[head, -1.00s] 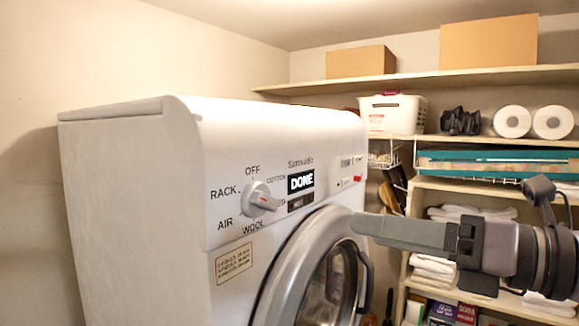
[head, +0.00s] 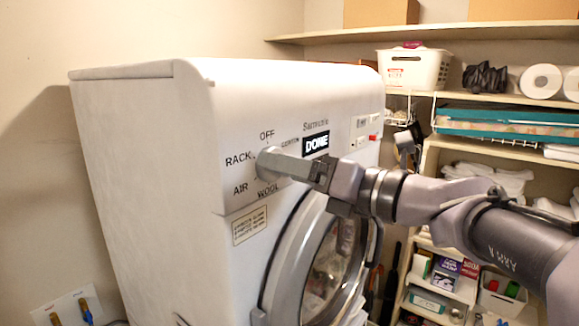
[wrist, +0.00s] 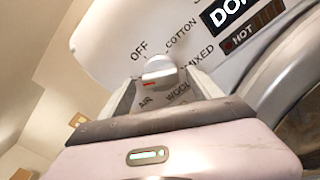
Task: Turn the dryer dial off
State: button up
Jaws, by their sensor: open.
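The white dryer (head: 165,150) stands at left centre, with its dial panel facing right. In the wrist view, the pale round dial (wrist: 158,66) shows between my gripper's two fingers, with a red mark on its face. The labels OFF, COTTON, MIXED, WOOL and AIR ring it. In the head view, my gripper (head: 272,160) reaches in from the right and hides most of the dial. My gripper is open, its fingertips around or very near the dial; I cannot tell whether they touch it. The display (head: 316,143) reads DONE.
The round dryer door (head: 285,270) bulges out below my gripper. Shelves (head: 440,160) at right hold towels, a white basket (head: 413,68), rolls and boxes. Pipe fittings (head: 70,312) are on the wall at lower left.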

jog(key=c, duration=1.4)
